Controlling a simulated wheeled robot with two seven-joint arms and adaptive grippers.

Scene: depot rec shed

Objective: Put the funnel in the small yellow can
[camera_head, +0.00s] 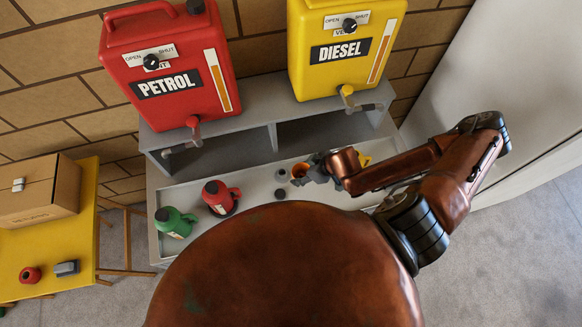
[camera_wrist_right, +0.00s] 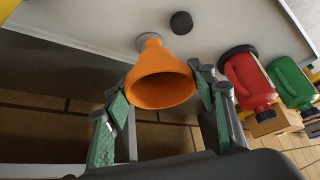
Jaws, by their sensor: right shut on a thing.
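My right gripper (camera_head: 318,170) is shut on the orange funnel (camera_head: 300,170), over the grey tray of the bench. In the right wrist view the funnel (camera_wrist_right: 160,88) sits between the two green-padded fingers (camera_wrist_right: 162,92), its wide mouth toward the camera and its spout pointing away. A small yellow can (camera_head: 364,159) is just right of the gripper in the head view, mostly hidden behind the gripper and arm. My left gripper is not in view.
A red can (camera_head: 218,196) and a green can (camera_head: 174,222) stand on the tray's left side. A black disc (camera_head: 281,194) lies near the funnel. Large red PETROL (camera_head: 175,105) and yellow DIESEL (camera_head: 335,72) tanks stand on the grey shelf (camera_head: 240,137) behind, with taps overhanging.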

